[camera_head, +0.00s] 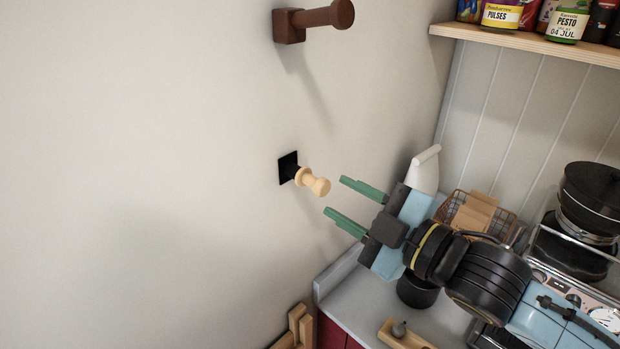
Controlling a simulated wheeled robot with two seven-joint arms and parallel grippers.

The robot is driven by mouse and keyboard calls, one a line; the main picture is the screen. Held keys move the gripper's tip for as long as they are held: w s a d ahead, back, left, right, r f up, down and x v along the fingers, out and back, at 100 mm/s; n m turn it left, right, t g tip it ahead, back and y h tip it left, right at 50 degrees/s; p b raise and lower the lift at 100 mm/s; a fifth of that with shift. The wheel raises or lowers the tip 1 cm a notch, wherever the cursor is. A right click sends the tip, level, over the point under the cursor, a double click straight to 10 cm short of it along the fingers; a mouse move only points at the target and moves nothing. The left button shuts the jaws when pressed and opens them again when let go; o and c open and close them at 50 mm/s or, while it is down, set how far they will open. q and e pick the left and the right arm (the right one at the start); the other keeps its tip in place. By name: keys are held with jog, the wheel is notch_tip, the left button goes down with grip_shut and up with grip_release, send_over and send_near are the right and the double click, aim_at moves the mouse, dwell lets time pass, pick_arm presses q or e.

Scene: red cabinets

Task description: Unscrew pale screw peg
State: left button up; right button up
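The pale screw peg (313,181) sticks out from a black square plate (288,167) on the wall, its rounded head toward the right. My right gripper (333,195) is open, with its two green fingers apart and pointing left toward the peg's head. The fingertips are just to the right of the peg, one higher and one lower, and nothing is between them. I cannot tell the exact depth gap between the fingertips and the peg. My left gripper is not in view.
A dark brown wooden peg (314,19) juts from the wall above. A counter (362,306) holds a wire basket (476,215) and a white bottle-like object (425,172). A stove with black pots (591,195) stands at right, under a shelf of jars (526,39). The wall at left is bare.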

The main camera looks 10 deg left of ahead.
aim_at(326, 190)
jog(key=m, duration=0.3)
jog(key=shift+w+a, duration=0.1)
jog(key=shift+x, duration=1.4)
jog(key=shift+c, duration=0.3)
jog(key=c, duration=0.7)
jog(key=n, duration=0.5)
